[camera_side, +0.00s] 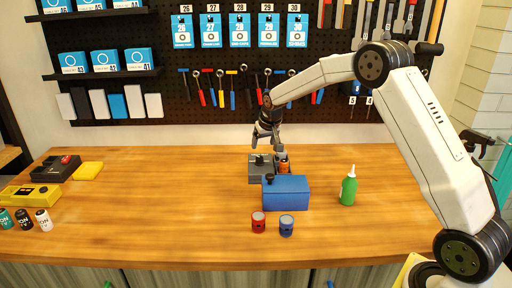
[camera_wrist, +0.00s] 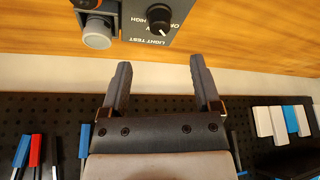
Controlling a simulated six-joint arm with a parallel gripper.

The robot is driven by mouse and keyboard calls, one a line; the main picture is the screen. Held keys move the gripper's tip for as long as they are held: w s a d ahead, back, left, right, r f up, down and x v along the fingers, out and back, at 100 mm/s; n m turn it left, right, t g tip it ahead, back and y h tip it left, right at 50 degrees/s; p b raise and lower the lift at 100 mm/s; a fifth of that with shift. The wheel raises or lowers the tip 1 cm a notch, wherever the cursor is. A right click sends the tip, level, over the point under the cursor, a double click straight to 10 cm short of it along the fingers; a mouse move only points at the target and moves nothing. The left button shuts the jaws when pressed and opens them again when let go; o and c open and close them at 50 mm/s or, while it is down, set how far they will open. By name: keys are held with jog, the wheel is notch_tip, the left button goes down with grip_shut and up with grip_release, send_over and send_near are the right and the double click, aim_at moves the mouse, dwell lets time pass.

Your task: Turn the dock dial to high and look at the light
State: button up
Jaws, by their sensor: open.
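The grey dock (camera_side: 256,176) sits on the table under my gripper (camera_side: 266,145), behind the blue box. In the wrist view the dock panel (camera_wrist: 146,36) is at the top, with upside-down lettering reading LIGHT TEST and HIGH. Its black round dial (camera_wrist: 160,17) has a white mark; I cannot tell surely which setting it points at. A grey round-ended piece (camera_wrist: 97,36), perhaps the light, sits in the dock beside the dial; I see no clear glow. My gripper (camera_wrist: 160,68) is open and empty, its fingers apart from the dial.
A blue box (camera_side: 287,194) stands just in front of the dock, with an orange item (camera_side: 284,167) beside the dock. A green bottle (camera_side: 348,188), a red tin (camera_side: 258,223) and a blue tin (camera_side: 287,226) stand nearby. The table's left middle is clear. A tool pegboard is behind.

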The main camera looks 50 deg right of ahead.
aim_at(260, 157)
jog(key=shift+x, duration=3.85)
grip_shut()
